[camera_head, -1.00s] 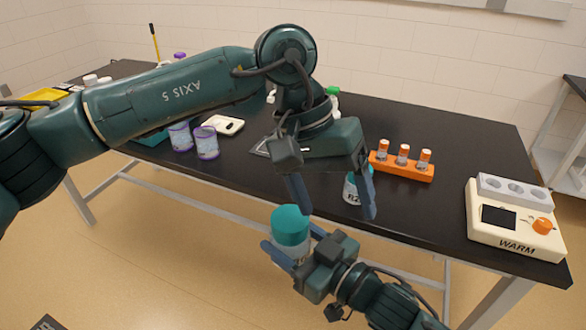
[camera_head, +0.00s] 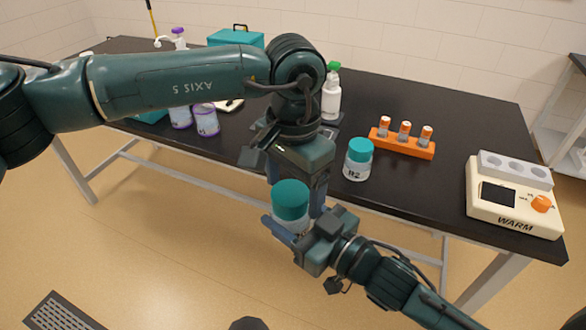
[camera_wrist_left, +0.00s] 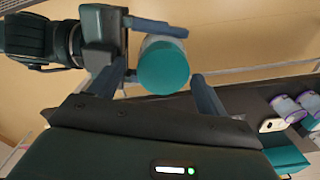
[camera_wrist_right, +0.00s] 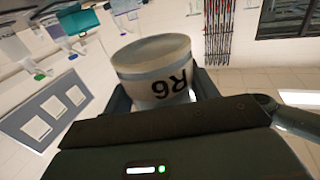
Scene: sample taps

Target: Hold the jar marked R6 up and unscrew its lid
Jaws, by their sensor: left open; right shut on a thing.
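The jar marked R6 (camera_wrist_right: 152,72) has a clear body, a white label and a teal lid (camera_head: 290,198). My right gripper (camera_head: 292,232) is shut around its body and holds it upright in the air in front of the table. My left gripper (camera_head: 296,186) is open just above and behind the lid. In the left wrist view the lid (camera_wrist_left: 163,68) lies between the spread fingers, with a gap on the right-hand side. I cannot tell whether a finger touches it. Most of the jar's body is hidden by my right fingers in the head view.
A similar teal-lidded jar marked R2 (camera_head: 357,168) stands on the black table near its front edge. Behind it are an orange rack (camera_head: 402,148) with vials and a green-capped bottle (camera_head: 331,98). A warmer (camera_head: 514,215) stands at right. Purple-trimmed containers (camera_head: 205,120) stand at left.

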